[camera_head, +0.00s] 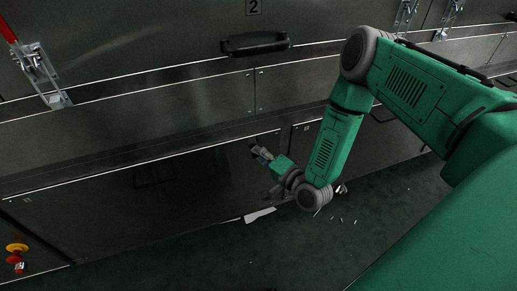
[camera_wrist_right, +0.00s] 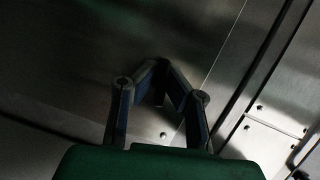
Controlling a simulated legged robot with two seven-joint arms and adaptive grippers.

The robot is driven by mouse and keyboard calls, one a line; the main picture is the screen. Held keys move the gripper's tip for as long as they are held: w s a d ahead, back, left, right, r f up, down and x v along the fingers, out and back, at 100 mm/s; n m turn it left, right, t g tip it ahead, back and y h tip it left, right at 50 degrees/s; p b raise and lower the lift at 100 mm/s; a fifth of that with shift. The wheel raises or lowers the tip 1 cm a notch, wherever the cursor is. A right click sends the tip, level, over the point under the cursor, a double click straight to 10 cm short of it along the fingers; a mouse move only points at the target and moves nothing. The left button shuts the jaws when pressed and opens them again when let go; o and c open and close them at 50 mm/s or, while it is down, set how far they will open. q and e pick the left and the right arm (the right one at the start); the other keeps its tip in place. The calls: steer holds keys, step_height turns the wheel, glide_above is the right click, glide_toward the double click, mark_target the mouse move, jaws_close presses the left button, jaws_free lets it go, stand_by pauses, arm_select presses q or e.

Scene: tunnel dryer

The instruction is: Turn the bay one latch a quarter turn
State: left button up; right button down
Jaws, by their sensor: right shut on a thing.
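My right gripper (camera_head: 254,147) reaches the dark lower front panel (camera_head: 205,180), below the door marked 2. In the right wrist view its two fingers (camera_wrist_right: 157,76) converge to a narrow tip against the metal panel. They are shut on a small part there, which I take for the bay one latch. The fingertips hide nearly all of it, so its turn angle cannot be read. My left gripper is not in view.
A black handle (camera_head: 255,43) sits on the door above. A red-handled clamp (camera_head: 38,68) is at the upper left and a red and yellow button (camera_head: 16,249) at the lower left. A white sheet (camera_head: 260,215) and small bits lie on the dark floor.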

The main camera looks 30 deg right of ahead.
steer(key=n+p, duration=0.1)
steer(key=p, duration=0.1)
steer(key=n+g+p, duration=0.1)
steer(key=n+p, duration=0.1)
steer(key=shift+s+a+n+g+h, duration=0.2)
steer(key=shift+n+g+h, duration=0.1)
steer(key=shift+h, duration=0.1)
steer(key=n+g+h+p, duration=0.1)
steer(key=n+p, duration=0.2)
steer(key=shift+h+p, duration=0.3)
steer(key=shift+h, duration=0.1)
steer(key=shift+f+n+g+h+p, duration=0.1)
steer(key=shift+n+g+h+p, duration=0.2)
steer(key=shift+n+h+p, duration=0.6)
steer(key=shift+s+f+n+g+h+p, duration=0.15)
steer(key=shift+n+g+h+p, duration=0.25)
steer(key=shift+n, duration=0.9)
steer(key=c, duration=1.7)
jaws_free()
steer(key=shift+d, duration=0.1)
steer(key=shift+w, duration=0.2)
